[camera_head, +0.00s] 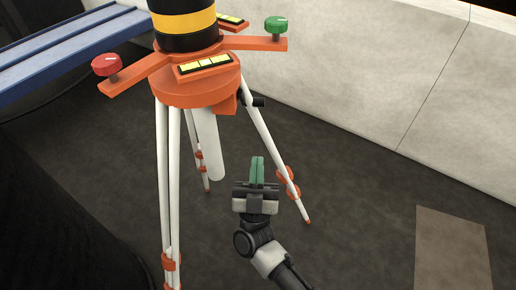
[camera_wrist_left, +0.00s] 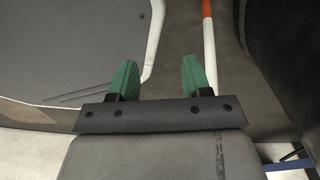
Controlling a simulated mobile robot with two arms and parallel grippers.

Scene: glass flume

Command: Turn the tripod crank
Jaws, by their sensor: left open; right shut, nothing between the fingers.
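The tripod has an orange head (camera_head: 198,82) on white legs (camera_head: 268,135) with orange clamps, and stands on the dark floor. A small black crank-like part (camera_head: 256,101) sticks out at the right side below the head. A red knob (camera_head: 106,65) and a green knob (camera_head: 276,25) top the orange side arms. My right gripper (camera_head: 257,170) has green fingers, shut and empty, pointing up in front of the right leg and below the black part, apart from it. My left gripper (camera_wrist_left: 155,78) is open and empty in the left wrist view; it is not visible in the head view.
A black and yellow cylinder (camera_head: 185,22) stands on the tripod head. A blue bench (camera_head: 70,55) is at the upper left. A pale wall (camera_head: 370,70) runs along the back right. A brown floor patch (camera_head: 452,250) lies at the lower right. Floor right of my right gripper is clear.

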